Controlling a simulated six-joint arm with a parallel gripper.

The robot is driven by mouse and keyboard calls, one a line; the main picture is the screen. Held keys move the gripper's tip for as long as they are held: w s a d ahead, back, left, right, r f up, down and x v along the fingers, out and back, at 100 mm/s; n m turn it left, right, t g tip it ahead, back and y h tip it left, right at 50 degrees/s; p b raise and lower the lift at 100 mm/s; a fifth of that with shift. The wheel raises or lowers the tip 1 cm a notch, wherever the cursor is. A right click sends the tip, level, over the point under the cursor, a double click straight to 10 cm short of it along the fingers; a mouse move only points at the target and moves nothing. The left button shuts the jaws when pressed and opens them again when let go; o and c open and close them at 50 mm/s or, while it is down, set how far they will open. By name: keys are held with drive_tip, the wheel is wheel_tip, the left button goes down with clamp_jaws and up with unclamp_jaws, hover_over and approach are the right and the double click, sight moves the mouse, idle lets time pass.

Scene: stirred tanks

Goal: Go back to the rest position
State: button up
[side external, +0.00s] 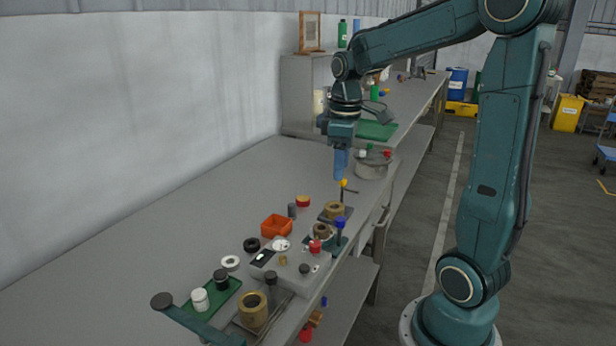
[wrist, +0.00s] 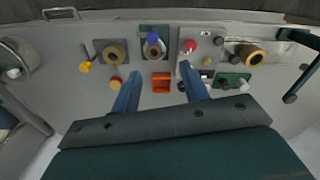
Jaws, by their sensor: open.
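My gripper (side external: 341,164) has blue fingers and points down above the grey bench, in front of the round metal vessel in the side view. In the wrist view its two blue fingers (wrist: 160,92) stand apart with nothing between them, so it is open and empty. An orange square tray (wrist: 161,83) shows beyond the fingertips in the wrist view. In the side view the orange tray (side external: 277,226) is on the bench, lower and to the left of the gripper. The gripper appears clear of the bench and apart from the objects.
A grey control box (side external: 290,266) with a red knob stands near the bench's front edge. Brass rings, a blue-topped post (side external: 340,222) and a yellow-topped post (side external: 343,184) are close by. A round metal vessel (side external: 371,168) stands behind. The bench's left side (side external: 150,245) is bare.

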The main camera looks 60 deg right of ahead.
drive_tip(key=s+a+r+m+t, duration=0.1)
drive_tip(key=s+a+t, duration=0.1)
drive_tip(key=s+a, duration=0.3)
drive_tip(key=s+a+r+m+t, duration=0.1)
drive_tip(key=s+a+t, duration=0.2)
drive_tip(key=a, duration=0.8)
drive_tip(key=s, duration=0.2)
drive_tip(key=shift+s+a+r+m, duration=0.2)
drive_tip(key=shift+s+r+m, duration=0.1)
drive_tip(key=shift+s, duration=0.1)
